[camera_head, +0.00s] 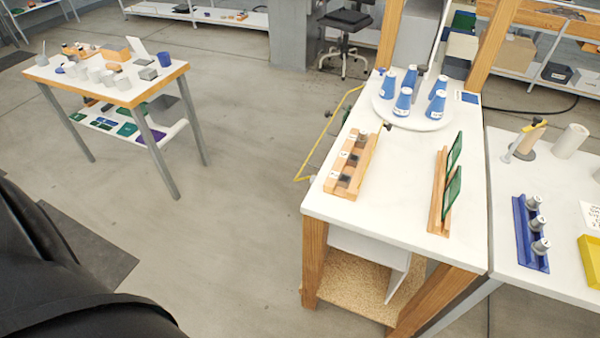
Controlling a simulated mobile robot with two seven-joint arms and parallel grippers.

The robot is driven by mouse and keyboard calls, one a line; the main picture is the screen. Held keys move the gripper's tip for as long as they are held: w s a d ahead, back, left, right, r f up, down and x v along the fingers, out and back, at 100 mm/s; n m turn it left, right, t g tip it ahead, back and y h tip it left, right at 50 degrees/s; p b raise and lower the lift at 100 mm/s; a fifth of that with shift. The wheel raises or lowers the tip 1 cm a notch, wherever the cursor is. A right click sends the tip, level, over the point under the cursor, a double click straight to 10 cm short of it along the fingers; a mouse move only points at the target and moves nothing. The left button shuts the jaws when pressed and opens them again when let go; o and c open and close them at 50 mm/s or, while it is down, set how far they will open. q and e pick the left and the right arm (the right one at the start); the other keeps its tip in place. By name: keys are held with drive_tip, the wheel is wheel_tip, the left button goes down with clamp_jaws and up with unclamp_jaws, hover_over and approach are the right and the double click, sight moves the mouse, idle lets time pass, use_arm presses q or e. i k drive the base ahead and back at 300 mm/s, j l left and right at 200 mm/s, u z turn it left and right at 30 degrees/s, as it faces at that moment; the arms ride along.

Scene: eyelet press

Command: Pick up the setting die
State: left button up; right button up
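I cannot tell for certain which piece is the setting die. A wooden rack (366,164) on the white table holds several small dark pieces (347,160) with white labels. Neither of my grippers is in view.
Blue cones (403,101) stand on a round white turntable (411,117) at the white table's back. Green panels (453,186) lean in a wooden stand. A yellow tray (590,258) lies far right. A small table (110,94) with cups stands left. Open floor lies between.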

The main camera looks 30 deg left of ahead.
sight(540, 248)
drive_tip(key=u, duration=0.65)
drive_tip(key=z, duration=1.5)
